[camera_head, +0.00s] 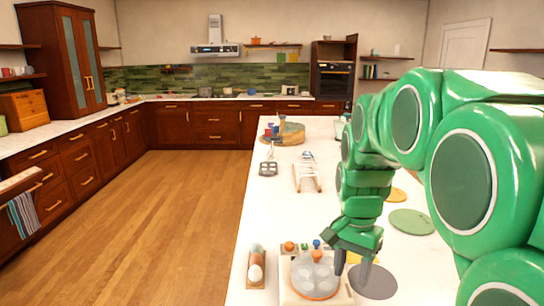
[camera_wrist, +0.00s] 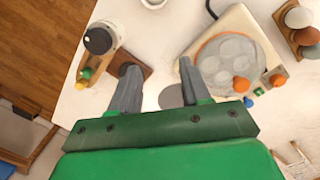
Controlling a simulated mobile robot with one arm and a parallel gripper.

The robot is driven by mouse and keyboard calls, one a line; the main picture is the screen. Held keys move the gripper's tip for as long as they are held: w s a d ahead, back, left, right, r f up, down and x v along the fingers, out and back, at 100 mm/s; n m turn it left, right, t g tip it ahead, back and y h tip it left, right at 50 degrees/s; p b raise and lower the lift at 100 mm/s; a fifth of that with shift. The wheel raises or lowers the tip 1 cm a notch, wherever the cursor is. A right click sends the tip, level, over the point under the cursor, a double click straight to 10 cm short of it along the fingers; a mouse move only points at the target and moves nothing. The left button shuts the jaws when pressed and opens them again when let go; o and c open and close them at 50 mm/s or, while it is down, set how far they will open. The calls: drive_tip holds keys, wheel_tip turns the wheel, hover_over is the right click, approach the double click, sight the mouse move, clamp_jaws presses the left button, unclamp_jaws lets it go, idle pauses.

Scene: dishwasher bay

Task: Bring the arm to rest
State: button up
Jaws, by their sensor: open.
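My green arm reaches in from the right of the head view and bends down over the white counter (camera_head: 275,200). My gripper (camera_head: 350,268) points down beside a hotplate with a clear round lid (camera_head: 315,276). In the wrist view my gripper (camera_wrist: 157,75) has its two grey fingers spread apart with nothing held between them. The hotplate with its lid and orange knobs (camera_wrist: 228,62) lies just right of the right finger. A grey disc (camera_head: 375,282) lies on the counter to the right of the gripper; part of it shows between the fingers in the wrist view (camera_wrist: 172,97).
An egg holder (camera_head: 256,266) stands left of the hotplate. A wooden stand with a black-topped jar (camera_wrist: 98,40) is left of the gripper. Wooden floor (camera_head: 180,200) is clear.

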drive_tip(key=s+f+n, duration=0.2)
drive_tip(key=s+n, duration=0.2)
drive_tip(key=s, duration=0.8)
drive_tip(key=s+a+f+n, duration=0.1)
drive_tip(key=s+n, duration=0.3)
drive_tip(key=s, duration=0.8)
drive_tip(key=shift+s+a+f+g, duration=0.3)
drive_tip(key=shift+f+g, duration=0.1)
drive_tip(key=shift+f, duration=0.5)
